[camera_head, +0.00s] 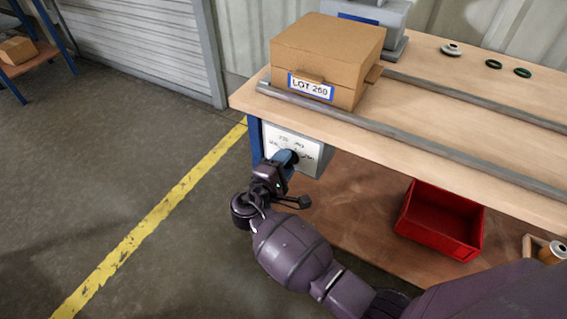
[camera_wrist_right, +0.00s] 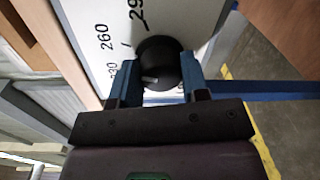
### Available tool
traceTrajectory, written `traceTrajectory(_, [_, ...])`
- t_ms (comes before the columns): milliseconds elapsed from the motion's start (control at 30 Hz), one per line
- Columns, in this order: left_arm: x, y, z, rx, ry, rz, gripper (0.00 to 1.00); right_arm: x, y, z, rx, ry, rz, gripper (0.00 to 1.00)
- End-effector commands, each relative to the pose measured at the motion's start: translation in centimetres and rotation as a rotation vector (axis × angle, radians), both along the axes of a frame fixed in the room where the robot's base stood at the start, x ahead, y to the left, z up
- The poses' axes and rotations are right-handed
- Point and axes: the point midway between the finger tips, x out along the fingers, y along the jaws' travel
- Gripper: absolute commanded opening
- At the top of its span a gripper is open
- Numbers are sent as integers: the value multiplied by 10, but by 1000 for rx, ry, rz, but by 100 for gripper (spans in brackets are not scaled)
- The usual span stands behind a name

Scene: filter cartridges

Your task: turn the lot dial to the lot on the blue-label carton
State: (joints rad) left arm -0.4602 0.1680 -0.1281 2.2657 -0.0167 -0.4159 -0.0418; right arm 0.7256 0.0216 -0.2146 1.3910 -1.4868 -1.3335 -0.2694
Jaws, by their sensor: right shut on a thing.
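The cardboard carton (camera_head: 325,55) stands on the bench top. Its blue-bordered label (camera_head: 310,87) reads LOT 260. The white dial panel (camera_head: 311,147) is on a box under the bench's front edge; it also shows in the right wrist view (camera_wrist_right: 185,18). My right gripper (camera_head: 288,159) is at the panel. In the right wrist view, its blue fingers (camera_wrist_right: 158,82) are shut on the black dial knob (camera_wrist_right: 165,57), one on each side. Numbers 260 and 29-something show; another ending in 30 is partly hidden by a finger.
A grey rail (camera_head: 420,144) runs along the front of the bench top (camera_head: 470,85). A red bin (camera_head: 440,218) sits on the lower shelf to the right. Green rings (camera_head: 522,72) lie at the back right. Open floor is on the left.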

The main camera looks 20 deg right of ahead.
Motion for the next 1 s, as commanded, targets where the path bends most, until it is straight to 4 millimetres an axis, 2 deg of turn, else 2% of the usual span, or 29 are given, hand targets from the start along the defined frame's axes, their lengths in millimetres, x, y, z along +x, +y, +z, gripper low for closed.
traceTrajectory(400, [-1,0,-3,9,2,-10,43,0,-1,0,100,-129,-1,18])
traceTrajectory(900, [-1,0,-1,11,-2,-11,43,1,-1,1,110,-143,0,18])
traceTrajectory(933, [-1,0,-1,10,-1,-11,43,1,-1,1,110,-143,0,45])
traceTrajectory(1000, [-1,0,-2,10,1,-11,43,1,-1,1,109,-142,0,55])
